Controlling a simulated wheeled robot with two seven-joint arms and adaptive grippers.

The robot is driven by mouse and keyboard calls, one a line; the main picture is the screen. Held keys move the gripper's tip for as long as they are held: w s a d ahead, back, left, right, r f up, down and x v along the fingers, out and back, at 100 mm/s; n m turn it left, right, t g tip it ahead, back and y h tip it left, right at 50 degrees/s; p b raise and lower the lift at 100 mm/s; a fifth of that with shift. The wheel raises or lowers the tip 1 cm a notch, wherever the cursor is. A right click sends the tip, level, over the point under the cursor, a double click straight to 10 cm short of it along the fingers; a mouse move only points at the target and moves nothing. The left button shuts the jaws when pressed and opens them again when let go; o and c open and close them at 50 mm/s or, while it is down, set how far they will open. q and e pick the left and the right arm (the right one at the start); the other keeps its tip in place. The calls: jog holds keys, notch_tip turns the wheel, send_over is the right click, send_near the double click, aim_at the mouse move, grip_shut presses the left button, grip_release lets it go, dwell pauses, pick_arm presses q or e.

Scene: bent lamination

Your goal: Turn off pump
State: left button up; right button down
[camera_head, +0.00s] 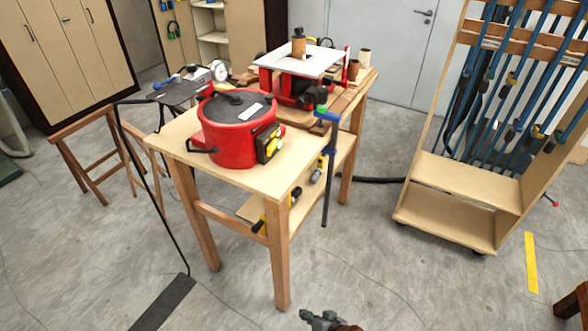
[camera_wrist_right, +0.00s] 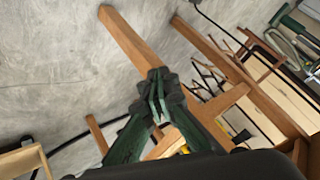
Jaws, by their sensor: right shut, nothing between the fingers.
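The red drum-shaped pump (camera_head: 232,135) with a black lid stands on the wooden table (camera_head: 180,140). A black and yellow switch box (camera_head: 269,146) is on its right front side. My right gripper (camera_head: 322,318) shows at the bottom edge of the head view, low in front of the table and well apart from the pump. In the right wrist view, the right gripper (camera_wrist_right: 157,98) has its green fingers closed together with nothing between them, and table legs lie beyond. The switch's on or off position is too small to tell. My left gripper is not in view.
A red machine with a grey top (camera_head: 300,62) stands behind the pump. A blue-and-black clamp (camera_head: 328,165) hangs at the table's right edge. A wooden clamp rack (camera_head: 450,190) stands at the right. A black hose (camera_head: 380,180) lies behind the table. Floor in front is mostly clear.

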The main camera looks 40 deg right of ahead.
aim_at(273, 148)
pick_arm(q)
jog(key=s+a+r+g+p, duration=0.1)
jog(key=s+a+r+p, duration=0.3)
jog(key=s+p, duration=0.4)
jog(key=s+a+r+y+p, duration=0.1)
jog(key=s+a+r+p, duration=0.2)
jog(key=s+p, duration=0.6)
jog(key=p, duration=0.7)
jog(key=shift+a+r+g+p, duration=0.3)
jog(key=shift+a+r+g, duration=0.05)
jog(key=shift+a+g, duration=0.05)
pick_arm(e)
jog(key=w+d+r+m+t+h, duration=0.1)
jog(key=w+d+r+m+t, duration=0.1)
jog(key=r, duration=1.3)
jog(key=w+d+r+m+t+h, duration=0.2)
jog(key=w+d+r+m, duration=0.3)
jog(key=r, duration=1.1)
jog(key=w+d+r+m+t+h, duration=0.1)
jog(key=w+d+r+m+t, duration=0.3)
jog(key=r, duration=1.1)
jog(key=w+m, duration=0.3)
jog(key=w, duration=0.1)
jog(key=shift+d+r+h, duration=0.15)
jog(key=shift+r+h, duration=0.05)
jog(key=shift+h, duration=0.2)
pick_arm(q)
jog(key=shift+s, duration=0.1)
pick_arm(e)
jog(key=shift+w, duration=0.1)
